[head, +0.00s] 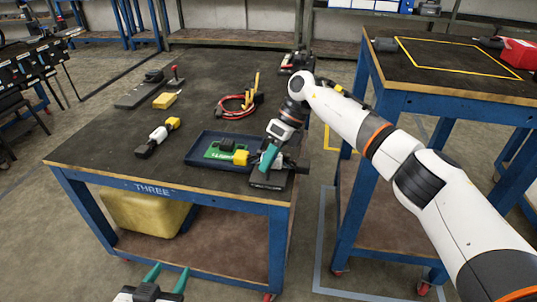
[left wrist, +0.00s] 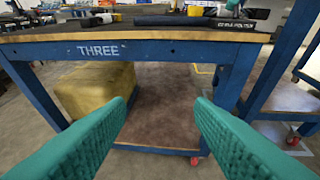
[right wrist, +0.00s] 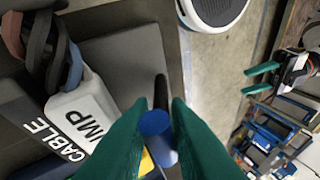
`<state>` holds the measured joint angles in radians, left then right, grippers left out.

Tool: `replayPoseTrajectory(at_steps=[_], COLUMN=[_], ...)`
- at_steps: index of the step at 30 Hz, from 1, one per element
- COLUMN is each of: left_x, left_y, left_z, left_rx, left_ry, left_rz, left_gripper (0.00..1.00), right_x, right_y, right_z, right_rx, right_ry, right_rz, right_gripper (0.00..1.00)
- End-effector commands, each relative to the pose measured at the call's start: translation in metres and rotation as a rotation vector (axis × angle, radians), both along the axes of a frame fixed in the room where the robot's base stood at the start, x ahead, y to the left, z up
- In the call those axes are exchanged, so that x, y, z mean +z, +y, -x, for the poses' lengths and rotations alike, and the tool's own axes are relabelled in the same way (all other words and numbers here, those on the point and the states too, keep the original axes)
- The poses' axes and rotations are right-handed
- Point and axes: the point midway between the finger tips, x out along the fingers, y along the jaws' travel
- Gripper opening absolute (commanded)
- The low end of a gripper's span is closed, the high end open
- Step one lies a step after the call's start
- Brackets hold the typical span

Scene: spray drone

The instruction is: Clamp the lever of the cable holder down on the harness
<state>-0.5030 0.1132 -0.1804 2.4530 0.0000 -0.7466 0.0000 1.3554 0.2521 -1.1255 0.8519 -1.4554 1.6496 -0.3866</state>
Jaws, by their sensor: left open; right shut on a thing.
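The cable holder (right wrist: 85,118) is a white block lettered "CABLE" and "MP" on a dark grey base (right wrist: 125,55), at the table's front right corner. Dark, brownish and blue strands (right wrist: 45,45), apparently the harness, meet the block's upper end. My right gripper (head: 266,170) is over the holder. In the right wrist view its fingers (right wrist: 158,130) are shut on a blue cylinder (right wrist: 156,128) with a black rod beyond it, apparently the lever. The lever's angle is unclear. My left gripper (head: 165,278) is open and empty, in front of the table and below its top.
A blue tray (head: 194,155) with a green board (head: 218,151) and a yellow piece lies left of the holder. The left wrist view shows the table's blue frame (left wrist: 150,52).

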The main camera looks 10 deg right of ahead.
Motion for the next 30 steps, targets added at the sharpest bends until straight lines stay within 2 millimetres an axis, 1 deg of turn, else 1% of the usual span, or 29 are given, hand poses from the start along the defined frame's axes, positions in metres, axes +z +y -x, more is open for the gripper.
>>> replayPoseTrajectory(at_steps=[3, 6, 15, 16, 19, 30], left_x=[-0.011, -0.016, -0.017, -0.017, -0.017, -0.017], left_y=[0.004, 0.006, 0.006, 0.006, 0.006, 0.006], left_z=[0.008, 0.012, 0.012, 0.012, 0.012, 0.012], left_rx=[0.006, 0.008, 0.009, 0.009, 0.008, 0.008], left_ry=[0.088, 0.121, 0.125, 0.125, 0.125, 0.124], left_rz=[-0.021, -0.029, -0.030, -0.030, -0.029, -0.029], left_gripper=[0.49, 0.49, 0.49, 0.49, 0.49, 0.49], right_x=[0.002, 0.001, 0.000, 0.000, 0.000, -0.001], right_y=[0.000, 0.000, 0.000, 0.000, 0.000, -0.001], right_z=[-0.002, -0.002, -0.002, -0.002, -0.001, -0.002], right_rx=[-0.004, -0.003, -0.003, -0.003, -0.003, -0.002], right_ry=[0.022, 0.030, 0.032, 0.032, 0.031, 0.031], right_rz=[-0.008, -0.013, -0.015, -0.015, -0.014, -0.012], right_gripper=[0.00, 0.00, 0.00, 0.21, 0.37, 0.37])
